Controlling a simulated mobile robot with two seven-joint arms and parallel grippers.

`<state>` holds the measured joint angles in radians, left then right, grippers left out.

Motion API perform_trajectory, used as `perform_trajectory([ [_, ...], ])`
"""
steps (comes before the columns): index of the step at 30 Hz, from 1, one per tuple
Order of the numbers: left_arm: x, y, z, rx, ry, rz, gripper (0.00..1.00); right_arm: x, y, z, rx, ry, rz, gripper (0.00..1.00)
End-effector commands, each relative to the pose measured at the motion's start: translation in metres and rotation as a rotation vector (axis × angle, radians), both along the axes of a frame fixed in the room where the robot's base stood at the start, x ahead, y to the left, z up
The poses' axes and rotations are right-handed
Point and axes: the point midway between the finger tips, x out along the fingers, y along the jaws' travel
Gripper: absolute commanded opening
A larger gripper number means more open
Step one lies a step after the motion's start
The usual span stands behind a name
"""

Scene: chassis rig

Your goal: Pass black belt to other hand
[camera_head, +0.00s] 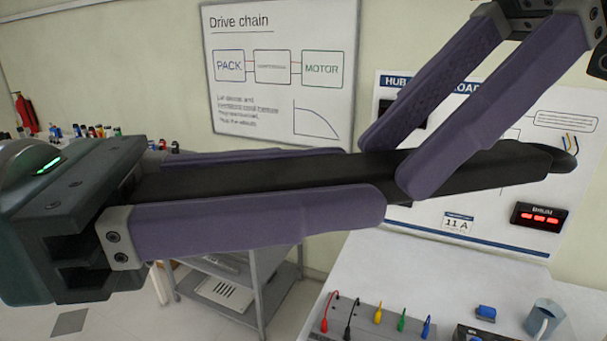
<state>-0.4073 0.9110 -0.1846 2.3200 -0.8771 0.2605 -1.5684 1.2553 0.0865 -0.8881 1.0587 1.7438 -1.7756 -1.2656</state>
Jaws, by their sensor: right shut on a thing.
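The black belt (480,172) is a long, straight dark piece lying nearly level across the middle of the head view. Its tapered end points right. My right gripper (390,165) comes down from the upper right and is shut on the belt near its middle. My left gripper (362,181) comes in from the left, with its two purple fingers along either side of the belt's left part. The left fingers stand apart around the belt; I cannot tell if they touch it. The belt's left end is hidden near the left gripper's palm.
A grey cart (255,285) stands below. A whiteboard (280,75) and a panel with a red display (540,217) are behind.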

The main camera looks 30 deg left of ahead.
Motion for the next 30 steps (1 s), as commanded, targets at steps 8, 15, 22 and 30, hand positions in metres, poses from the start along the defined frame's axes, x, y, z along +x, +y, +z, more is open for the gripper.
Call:
perform_trajectory([
  [8, 0.0013, 0.0012, -0.0001, 0.001, -0.002, 0.005, 0.0, -0.002, -0.0006, 0.0001, -0.001, 0.002, 0.012, 0.0],
  [15, 0.0015, 0.0012, 0.0003, 0.001, -0.002, 0.005, 0.0, -0.0025, -0.0004, 0.0001, -0.001, 0.002, 0.013, 0.46],
  [22, 0.0011, 0.001, 0.0003, 0.001, -0.002, 0.004, 0.0, -0.0017, -0.0004, -0.0001, -0.001, 0.002, 0.009, 0.72],
  [30, 0.0008, 0.0007, 0.0003, 0.001, -0.001, 0.003, 0.0, -0.0008, -0.0008, 0.0004, -0.001, 0.002, 0.006, 0.74],
])
